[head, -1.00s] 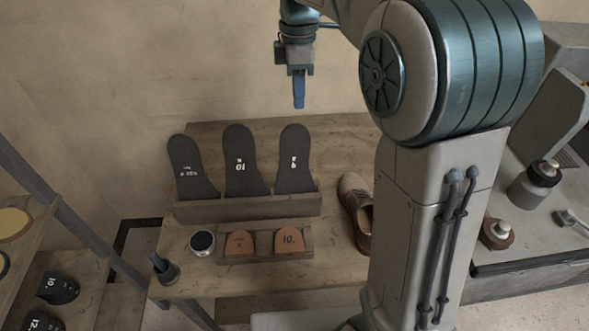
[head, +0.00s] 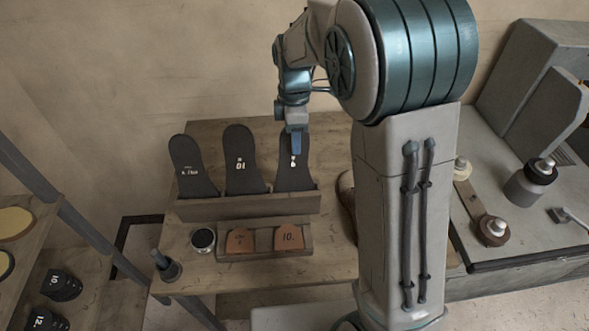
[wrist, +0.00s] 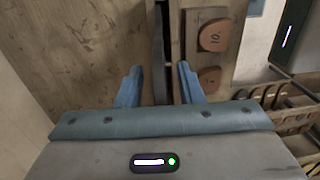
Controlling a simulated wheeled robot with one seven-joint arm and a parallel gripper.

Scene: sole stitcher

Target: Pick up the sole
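Three dark grey soles stand upright in a wooden rack (head: 247,207) on the table: the left one (head: 194,170), the middle one (head: 243,175) marked 10, and the right one (head: 293,172). My gripper (head: 296,150) points down at the top of the right sole and covers part of it. In the wrist view my gripper (wrist: 159,88) is open, with one blue finger on each side of a dark, thin sole edge (wrist: 164,45). Gaps show between the edge and both fingers. The lower part of the right sole is behind the rack's front board.
A small wooden tray (head: 264,250) with brown heel pieces sits in front of the rack. A round tin (head: 203,240) and a dark cup (head: 167,267) stand at left. A brown shoe (head: 346,195) is partly hidden by my arm. A grey machine (head: 535,100) stands at right.

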